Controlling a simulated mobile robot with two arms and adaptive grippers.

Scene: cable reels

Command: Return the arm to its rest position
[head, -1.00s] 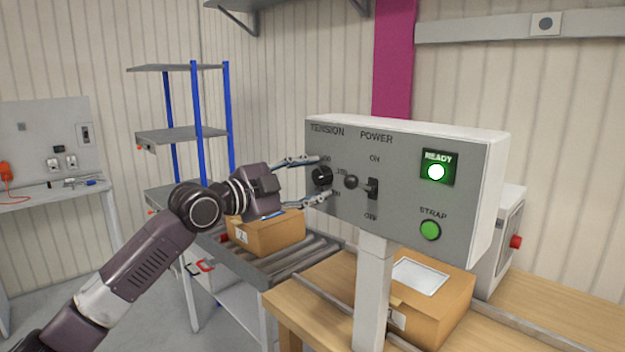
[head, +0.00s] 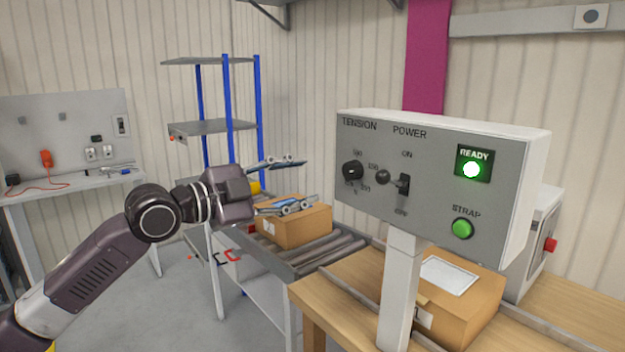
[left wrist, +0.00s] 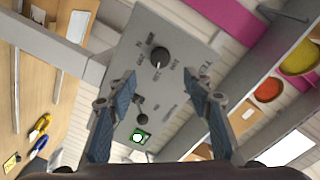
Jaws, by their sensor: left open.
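My left gripper (head: 290,183) is open and empty. It is in the air left of the control panel (head: 425,215), apart from it. In the left wrist view the open fingers (left wrist: 160,125) frame the panel (left wrist: 181,40) with nothing between them. The panel has a black tension knob (head: 353,171), a power switch with a lever (head: 402,184), a lit green READY lamp (head: 472,169) and a green STRAP button (head: 462,228). The knob also shows in the left wrist view (left wrist: 160,56). My right gripper is not in view.
A cardboard box (head: 294,228) sits on the roller conveyor (head: 318,252) behind and below the gripper. Another box (head: 462,298) is on the wooden table (head: 335,312) below the panel. A shelf rack (head: 212,127) stands behind. Floor at left is clear.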

